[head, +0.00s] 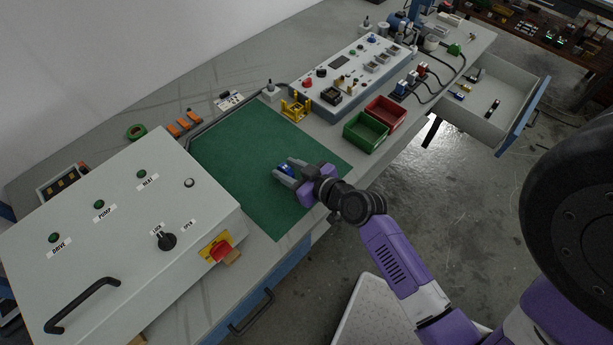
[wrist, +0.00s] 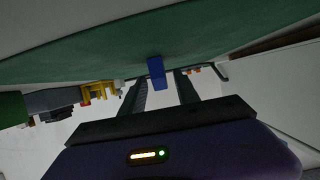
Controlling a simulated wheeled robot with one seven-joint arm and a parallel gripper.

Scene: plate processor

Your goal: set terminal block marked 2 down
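The blue terminal block (head: 286,169) is on the green mat, near its right part in the head view. In the wrist view the block (wrist: 157,72) touches the mat, which fills the upper part of that picture. My gripper (head: 287,172) is low over the mat, its two grey fingers on either side of the block. In the wrist view my gripper (wrist: 161,80) is open, with a gap between the block and each finger. The number on the block cannot be read, and the fingers partly hide it in the head view.
The green mat (head: 235,160) is mostly bare around the block. A yellow stand (head: 296,108) is at its far edge. A green bin (head: 365,132) and a red bin (head: 386,113) stand to the right. A grey control cabinet (head: 120,230) is at the left.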

